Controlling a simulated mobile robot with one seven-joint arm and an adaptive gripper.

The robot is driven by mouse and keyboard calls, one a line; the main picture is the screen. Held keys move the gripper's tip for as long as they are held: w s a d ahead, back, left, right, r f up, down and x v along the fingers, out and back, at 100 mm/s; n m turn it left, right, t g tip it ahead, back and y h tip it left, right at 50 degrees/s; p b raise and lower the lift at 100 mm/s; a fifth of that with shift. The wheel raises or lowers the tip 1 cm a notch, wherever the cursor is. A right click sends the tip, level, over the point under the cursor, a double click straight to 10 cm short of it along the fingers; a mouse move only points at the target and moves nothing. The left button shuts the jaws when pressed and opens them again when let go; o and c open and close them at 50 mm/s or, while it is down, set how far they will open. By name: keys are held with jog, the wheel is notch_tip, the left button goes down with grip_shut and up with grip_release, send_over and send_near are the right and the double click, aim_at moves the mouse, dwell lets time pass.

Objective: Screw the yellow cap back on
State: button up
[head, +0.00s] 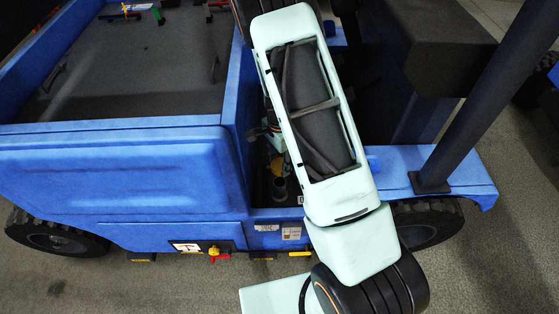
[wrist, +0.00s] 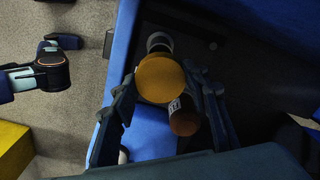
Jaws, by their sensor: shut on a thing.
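The yellow cap (wrist: 160,78) is round and sits between the two fingers of my gripper (wrist: 163,84) in the wrist view. My gripper is shut on it. In the head view the cap (head: 277,164) is a small yellow patch beside my arm, which hides most of the gripper. A grey cylindrical neck (head: 280,188) stands upright in the narrow bay just below the cap in that picture. A pale round part (wrist: 159,42) shows just beyond the cap in the wrist view. I cannot tell whether cap and neck touch.
A brown-topped cylinder (wrist: 184,120) with a label is close to the cap and right finger. Blue vehicle walls (wrist: 118,55) enclose the bay. The cargo bed (head: 150,65) lies left, and a dark slanted post (head: 485,95) stands right.

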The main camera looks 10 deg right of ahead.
jog(key=b, duration=0.4)
send_over(279, 179)
jog(key=s, duration=0.2)
jog(key=shift+a+f, duration=0.15)
jog(key=shift+f, duration=2.8)
jog(key=shift+s+f, duration=0.1)
jog(key=shift+f, duration=0.05)
jog(key=shift+f+b, duration=0.5)
jog(key=shift+b, duration=0.05)
jog(key=shift+f, duration=0.3)
jog(key=shift+f+b, duration=0.65)
jog(key=shift+b, duration=0.1)
jog(key=shift+f, duration=0.15)
jog(key=shift+f+b, duration=0.25)
jog(key=shift+b, duration=0.1)
jog(key=o, duration=1)
jog(key=shift+r, duration=0.1)
jog(key=shift+o, duration=0.2)
